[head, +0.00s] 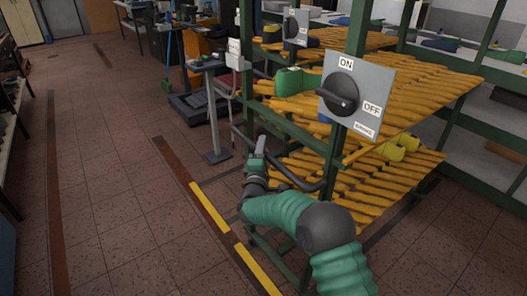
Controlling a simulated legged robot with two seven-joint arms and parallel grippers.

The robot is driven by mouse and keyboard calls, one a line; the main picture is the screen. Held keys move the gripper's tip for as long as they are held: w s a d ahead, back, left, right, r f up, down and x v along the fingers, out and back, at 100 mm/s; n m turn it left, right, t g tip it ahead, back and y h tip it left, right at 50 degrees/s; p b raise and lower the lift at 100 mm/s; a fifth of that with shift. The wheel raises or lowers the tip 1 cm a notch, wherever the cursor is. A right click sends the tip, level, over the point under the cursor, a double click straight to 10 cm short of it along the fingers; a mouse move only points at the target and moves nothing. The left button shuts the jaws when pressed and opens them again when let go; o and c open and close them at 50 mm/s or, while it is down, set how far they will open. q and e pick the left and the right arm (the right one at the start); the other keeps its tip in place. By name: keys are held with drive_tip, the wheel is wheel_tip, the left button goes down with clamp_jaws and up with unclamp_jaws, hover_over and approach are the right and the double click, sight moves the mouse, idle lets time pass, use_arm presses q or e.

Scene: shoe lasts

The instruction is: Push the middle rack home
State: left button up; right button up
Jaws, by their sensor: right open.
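A green-framed rack with yellow slatted shelves (425,98) stands at the right, carrying green, blue and yellow shoe lasts. A dark bar handle (285,170) sticks out from its near side, low down. My right arm comes in from the bottom right, and my right gripper (259,148) is at the handle's left part. The jaws are open; whether they touch or surround the bar is too small to tell. My left gripper is out of view. Which rack is the middle one cannot be told for sure.
A grey ON/OFF switch panel (355,95) is on the near post, close above my right arm. Another switch panel (295,27) stands behind it. A grey pedestal stand (214,110) is beyond the handle. Yellow floor strips (210,208) run alongside. The tiled floor at left is clear.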

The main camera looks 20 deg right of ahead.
drive_tip(key=shift+d, duration=0.4)
drive_tip(key=shift+d+f, duration=0.1)
drive_tip(key=shift+d, duration=0.25)
drive_tip(key=c, duration=0.4)
drive_tip(key=shift+a, duration=0.2)
drive_tip(key=c, duration=0.5)
drive_tip(key=shift+a, duration=0.15)
clamp_jaws()
